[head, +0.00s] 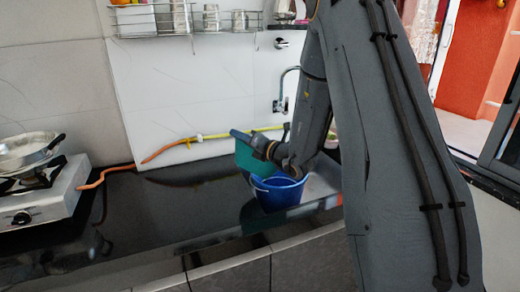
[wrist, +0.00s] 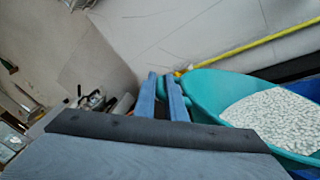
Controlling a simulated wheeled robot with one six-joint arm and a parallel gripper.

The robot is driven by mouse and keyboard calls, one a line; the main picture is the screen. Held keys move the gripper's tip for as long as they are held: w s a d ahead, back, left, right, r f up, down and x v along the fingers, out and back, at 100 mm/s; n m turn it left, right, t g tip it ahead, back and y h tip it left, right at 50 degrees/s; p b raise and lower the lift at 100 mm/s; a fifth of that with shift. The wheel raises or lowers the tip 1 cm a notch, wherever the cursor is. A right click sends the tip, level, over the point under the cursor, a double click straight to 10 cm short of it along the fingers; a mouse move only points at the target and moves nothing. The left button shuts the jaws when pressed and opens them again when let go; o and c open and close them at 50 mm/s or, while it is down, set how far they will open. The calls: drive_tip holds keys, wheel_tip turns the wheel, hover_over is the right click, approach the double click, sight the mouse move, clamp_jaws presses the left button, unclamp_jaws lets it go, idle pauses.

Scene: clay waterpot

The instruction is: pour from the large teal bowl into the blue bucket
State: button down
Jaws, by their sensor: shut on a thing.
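The large teal bowl (head: 247,156) is held in the air at the upper left of the blue bucket (head: 277,192), and it looks tilted. My gripper (head: 262,147) is shut on its rim; the fingers (wrist: 164,82) meet the bowl's edge in the wrist view. There the teal bowl (wrist: 212,84) fills the right side, with a white, speckled mass inside it. The bucket stands on the dark counter, partly behind my arm. Blue at the right edge of the wrist view may be the bucket. The bucket's inside is mostly hidden.
A stove (head: 45,190) with a metal pan (head: 28,150) stands at the left. An orange and yellow hose (head: 185,142) runs along the wall. A tap (head: 281,102) is behind my arm. The counter's middle (head: 165,205) is clear.

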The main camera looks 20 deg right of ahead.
drive_tip(key=shift+r, duration=0.15)
drive_tip(key=shift+w+d+r+m+p, duration=0.3)
drive_tip(key=shift+d+r+p, duration=0.1)
drive_tip(key=shift+d, duration=0.1)
drive_tip(key=shift+d+r, duration=0.1)
drive_tip(key=shift+d, duration=0.15)
drive_tip(key=shift+w+d, duration=0.1)
drive_tip(key=shift+w, duration=0.05)
idle(0.4)
drive_tip(key=shift+r+m, duration=0.1)
drive_tip(key=shift+m, duration=0.2)
drive_tip(key=shift+d+r, duration=0.1)
drive_tip(key=shift+w+d+r+m+p, duration=0.3)
drive_tip(key=shift+d+p, duration=0.1)
drive_tip(key=shift+d, duration=0.1)
drive_tip(key=shift+w+d+r+m+p, duration=0.25)
drive_tip(key=shift+d+p, duration=0.1)
drive_tip(key=shift+d, duration=0.15)
drive_tip(key=shift+d+r, duration=0.15)
